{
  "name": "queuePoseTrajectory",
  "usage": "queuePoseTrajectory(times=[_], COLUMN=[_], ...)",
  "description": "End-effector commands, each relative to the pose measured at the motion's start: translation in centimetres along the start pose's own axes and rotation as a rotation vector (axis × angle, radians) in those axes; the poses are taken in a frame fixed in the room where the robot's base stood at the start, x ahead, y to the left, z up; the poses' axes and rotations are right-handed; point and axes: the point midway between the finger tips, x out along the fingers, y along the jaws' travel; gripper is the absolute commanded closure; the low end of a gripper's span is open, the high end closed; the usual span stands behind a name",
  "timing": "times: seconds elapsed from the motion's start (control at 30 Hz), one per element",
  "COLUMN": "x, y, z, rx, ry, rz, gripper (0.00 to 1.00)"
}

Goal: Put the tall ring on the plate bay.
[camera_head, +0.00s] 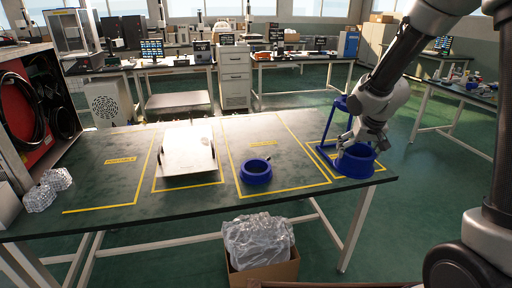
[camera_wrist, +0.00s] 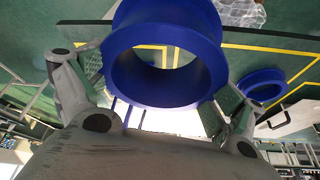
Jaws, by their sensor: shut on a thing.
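The tall blue ring (camera_head: 355,164) is at the table's right end, beside a blue stand. My gripper (camera_head: 364,138) is above it with its fingers shut on it. In the wrist view the ring (camera_wrist: 165,96) fills the space between the fingers of my gripper (camera_wrist: 160,84). I cannot tell whether the ring touches the table. A pale flat plate (camera_head: 185,155) lies in the middle yellow-outlined bay. It shows partly at the right of the wrist view (camera_wrist: 291,118).
A lower blue ring (camera_head: 256,178) sits in the yellow-outlined bay right of the plate. The blue stand (camera_head: 327,128) rises left of my gripper. The left bay (camera_head: 115,180) is clear. Crumpled clear wrap (camera_head: 48,190) lies at the table's left; a wrap-filled box (camera_head: 265,272) is in front.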

Motion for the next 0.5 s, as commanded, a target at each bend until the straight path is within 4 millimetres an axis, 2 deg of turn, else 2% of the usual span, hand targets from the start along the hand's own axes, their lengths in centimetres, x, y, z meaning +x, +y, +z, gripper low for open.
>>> queuePoseTrajectory(times=[0.27,0.5], x=[0.3,0.8], y=[-3.6,-8.6], z=[0.3,0.7], rx=[-0.067,-0.143], ry=[0.001,-0.001], rz=[-0.028,-0.058], gripper=[0.39,0.39])
